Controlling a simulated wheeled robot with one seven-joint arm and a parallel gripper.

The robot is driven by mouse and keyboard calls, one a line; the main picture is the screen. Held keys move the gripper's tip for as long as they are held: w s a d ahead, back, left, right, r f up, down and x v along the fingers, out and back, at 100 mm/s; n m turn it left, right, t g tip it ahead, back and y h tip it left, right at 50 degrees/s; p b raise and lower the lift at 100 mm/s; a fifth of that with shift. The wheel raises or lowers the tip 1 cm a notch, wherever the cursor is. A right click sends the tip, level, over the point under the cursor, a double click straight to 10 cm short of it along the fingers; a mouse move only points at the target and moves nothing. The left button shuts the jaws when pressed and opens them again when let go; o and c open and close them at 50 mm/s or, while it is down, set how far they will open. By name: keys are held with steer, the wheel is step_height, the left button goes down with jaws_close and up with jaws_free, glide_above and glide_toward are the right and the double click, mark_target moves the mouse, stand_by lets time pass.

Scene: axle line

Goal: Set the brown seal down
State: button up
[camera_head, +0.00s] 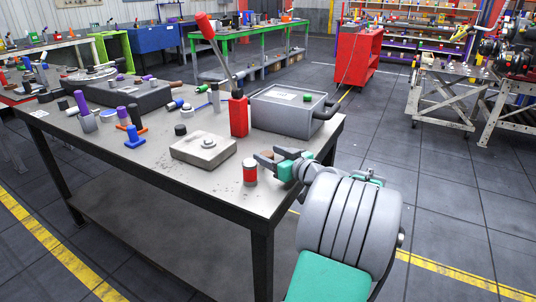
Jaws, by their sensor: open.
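My gripper (266,161) is over the right part of the grey table (190,200), near its right edge, with its fingers apart. A small brown piece, which looks like the brown seal (268,154), shows between the fingers. It is partly hidden by them, and I cannot tell whether it rests on the table.
A grey block (203,149) lies left of my gripper. A red lever unit (239,114) and a grey metal box (290,110) stand behind it. Blue, purple and green-capped parts crowd the table's left half. The table's front strip is clear.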

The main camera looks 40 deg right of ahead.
steer(key=s, duration=0.3)
steer(key=s+r, duration=0.1)
steer(key=s, duration=0.6)
steer(key=shift+s+a+r, duration=0.3)
steer(key=shift+s, duration=0.1)
